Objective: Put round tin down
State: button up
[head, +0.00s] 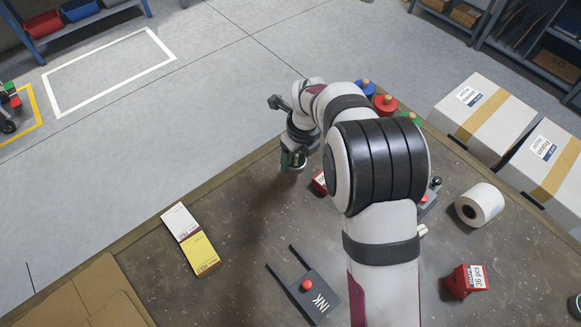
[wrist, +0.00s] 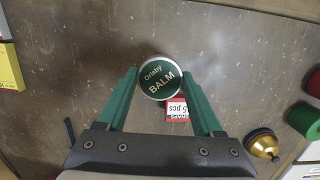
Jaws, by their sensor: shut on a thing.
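In the head view, my gripper (head: 292,162) is over the far part of the brown table (head: 235,225), left of my arm. The tin is hard to make out there. I cannot tell whether it touches the tabletop.
A red SNAPS box (wrist: 177,110) lies close by the tin. Tabletop left of my gripper is clear.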

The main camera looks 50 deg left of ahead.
aim_at(286, 175)
jog(key=shift+s+a+f, duration=0.35)
jog(key=shift+a+f, duration=0.05)
jog(key=shift+a, duration=0.15)
jog(key=shift+s+a+f, duration=0.3)
jog(key=shift+a+f, duration=0.1)
jog(key=shift+a, duration=0.1)
jog(key=shift+f, duration=1.95)
jog(key=o, duration=1.4)
jog(key=shift+f, duration=0.1)
